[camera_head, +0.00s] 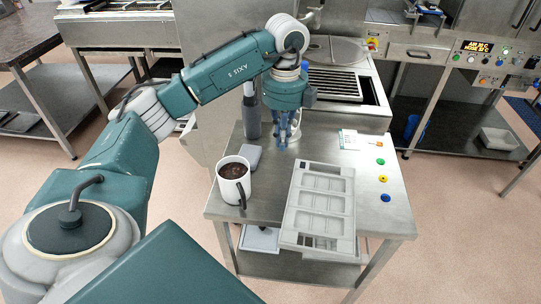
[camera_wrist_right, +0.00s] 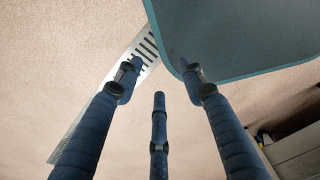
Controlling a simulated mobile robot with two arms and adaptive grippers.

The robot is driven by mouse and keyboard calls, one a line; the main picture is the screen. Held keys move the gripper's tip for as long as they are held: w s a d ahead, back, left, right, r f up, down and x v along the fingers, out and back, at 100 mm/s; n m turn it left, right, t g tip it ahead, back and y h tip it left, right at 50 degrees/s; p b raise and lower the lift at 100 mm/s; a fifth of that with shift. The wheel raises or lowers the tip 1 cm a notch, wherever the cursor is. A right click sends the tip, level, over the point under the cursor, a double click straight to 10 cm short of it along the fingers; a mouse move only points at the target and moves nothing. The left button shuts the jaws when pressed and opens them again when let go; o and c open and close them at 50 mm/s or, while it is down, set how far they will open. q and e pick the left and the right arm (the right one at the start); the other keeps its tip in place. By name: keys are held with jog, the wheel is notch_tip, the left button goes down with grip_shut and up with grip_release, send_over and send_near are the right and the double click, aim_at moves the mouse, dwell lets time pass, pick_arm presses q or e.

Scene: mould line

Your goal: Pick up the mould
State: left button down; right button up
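The mould (camera_head: 320,205) is a flat, light grey tray with shallow rectangular compartments and slotted ends. It lies on the steel table in the head view, its near end reaching the front edge. My left gripper (camera_head: 285,138) points down behind and left of the mould, apart from it. Its blue fingers look spread, with nothing seen between them. My right gripper (camera_wrist_right: 158,80) shows in the right wrist view with its three blue fingers apart and empty. It is out of sight in the head view.
A white mug (camera_head: 233,184) with dark contents stands left of the mould. A small grey block (camera_head: 251,156) lies behind it. A white card (camera_head: 349,139) and green, yellow and blue buttons (camera_head: 383,179) are at the right. A white slotted strip (camera_wrist_right: 147,48) shows over the floor.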

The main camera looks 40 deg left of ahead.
aim_at(286, 181)
pick_arm(q)
jog(key=shift+n, duration=0.7)
jog(key=f+p, duration=0.1)
jog(key=f, duration=0.5)
jog(key=a+f+p, duration=0.1)
jog(key=f, duration=0.2)
jog(key=shift+s+a+f+p, duration=0.1)
jog(key=shift+s+p, duration=0.05)
jog(key=shift+p, duration=0.2)
jog(key=d, duration=0.1)
jog(key=d+p, duration=0.1)
jog(key=d, duration=0.1)
jog(key=shift+s+f+p, duration=0.2)
jog(key=shift+f+p, duration=0.05)
jog(key=shift+p, duration=0.15)
jog(key=shift+s+d, duration=0.15)
jog(key=shift+d, duration=0.35)
jog(key=shift+f, duration=0.15)
pick_arm(e)
jog(key=r, duration=0.4)
jog(key=shift+w+d+r, duration=0.1)
jog(key=shift+d+r, duration=0.25)
